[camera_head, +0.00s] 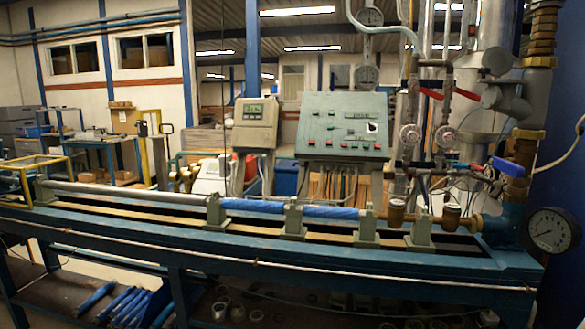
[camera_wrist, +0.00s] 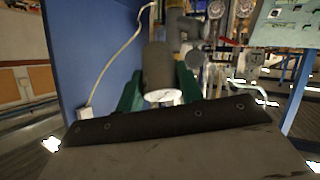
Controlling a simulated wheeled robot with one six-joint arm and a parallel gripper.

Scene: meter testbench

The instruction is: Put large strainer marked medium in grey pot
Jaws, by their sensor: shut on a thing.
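In the wrist view my gripper (camera_wrist: 160,88) shows as two green fingers, one on each side of a dark grey cylinder (camera_wrist: 159,65) with a white round end. It is shut on this cylinder. Any marking on it is too small to read, so I cannot confirm it is the strainer marked medium. My gripper does not show in the head view. I cannot make out a grey pot for certain in either view.
A long blue testbench (camera_head: 300,253) carries a pipe line with meters and a pressure gauge (camera_head: 549,232) at its right end. A green control panel (camera_head: 343,127) stands behind it. Small round parts (camera_head: 219,310) lie on the dark shelf below, beside blue pieces (camera_head: 124,303).

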